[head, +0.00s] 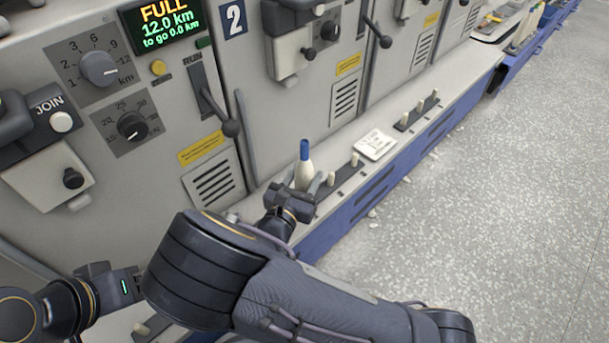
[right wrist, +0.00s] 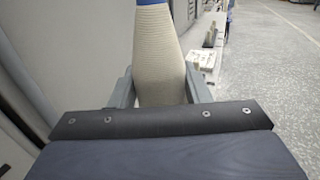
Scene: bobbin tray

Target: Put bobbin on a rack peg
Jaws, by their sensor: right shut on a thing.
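The bobbin (head: 304,172) is a cream cone-like body with a blue top, upright over or beside the ledge at the machine's foot. My right gripper (head: 305,190) is shut on its lower part. In the right wrist view, the bobbin (right wrist: 160,55) stands between the two grey fingers (right wrist: 160,90); its lower end is hidden. Pale pegs stand on a dark rack strip (head: 343,178) just right of the gripper, one of them a peg (head: 354,160). I cannot tell whether the bobbin touches anything below. My left arm shows at lower left; its fingers are hidden.
A white tray with small pieces (head: 376,144) lies on the ledge beyond the near rack. A farther rack strip (head: 418,112) carries several pale pegs. The grey machine front (head: 290,110) with knobs and levers rises behind the gripper. The speckled floor (head: 500,200) to the right is open.

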